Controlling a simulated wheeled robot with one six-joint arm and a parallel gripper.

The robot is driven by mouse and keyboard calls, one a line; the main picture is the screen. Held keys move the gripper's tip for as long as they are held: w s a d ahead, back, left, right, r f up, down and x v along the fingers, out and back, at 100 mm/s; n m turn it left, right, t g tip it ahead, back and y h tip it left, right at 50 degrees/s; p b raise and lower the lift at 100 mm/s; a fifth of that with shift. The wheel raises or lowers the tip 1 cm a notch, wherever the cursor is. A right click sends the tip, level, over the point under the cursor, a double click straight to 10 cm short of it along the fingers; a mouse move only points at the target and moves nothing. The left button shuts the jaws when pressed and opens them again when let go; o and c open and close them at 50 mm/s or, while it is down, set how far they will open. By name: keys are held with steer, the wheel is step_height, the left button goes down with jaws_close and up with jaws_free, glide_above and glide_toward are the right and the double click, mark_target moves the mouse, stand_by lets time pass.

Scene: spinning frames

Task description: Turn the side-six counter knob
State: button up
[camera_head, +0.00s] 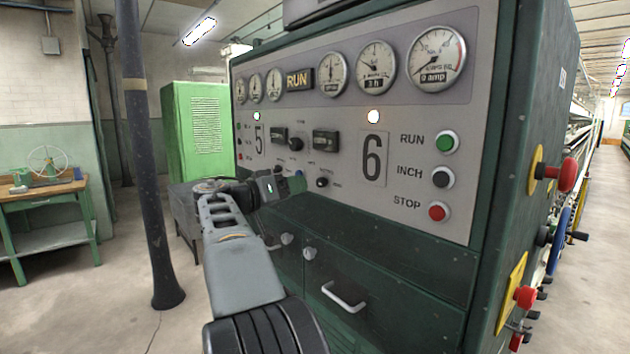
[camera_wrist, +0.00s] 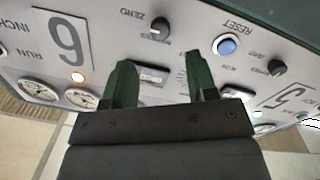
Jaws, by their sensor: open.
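The side-six counter knob, small and black, shows in the head view (camera_head: 322,182) below the side-six counter window (camera_head: 326,142) and left of the big 6 plate. In the wrist view, which is turned over, the knob (camera_wrist: 160,26) lies beyond the fingertips, near the ZERO label. My gripper (camera_head: 292,184) is in front of the panel, just left of the knob in the head view. Its green fingers are apart and empty in the wrist view (camera_wrist: 160,62), with a counter window (camera_wrist: 152,76) showing between them. I see no contact with the knob.
A blue RESET button (camera_wrist: 226,46) and another black knob (camera_wrist: 277,67) are nearby. RUN (camera_head: 446,141), INCH (camera_head: 443,177) and STOP (camera_head: 438,212) buttons are at the panel's right. A drawer handle (camera_head: 343,298) sticks out below.

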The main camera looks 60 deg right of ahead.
mark_target(318, 183)
steer(key=p+x, duration=0.1)
steer(key=x, duration=0.6)
steer(key=shift+p, duration=0.3)
steer(key=shift+c, duration=0.2)
steer(key=c, duration=0.9)
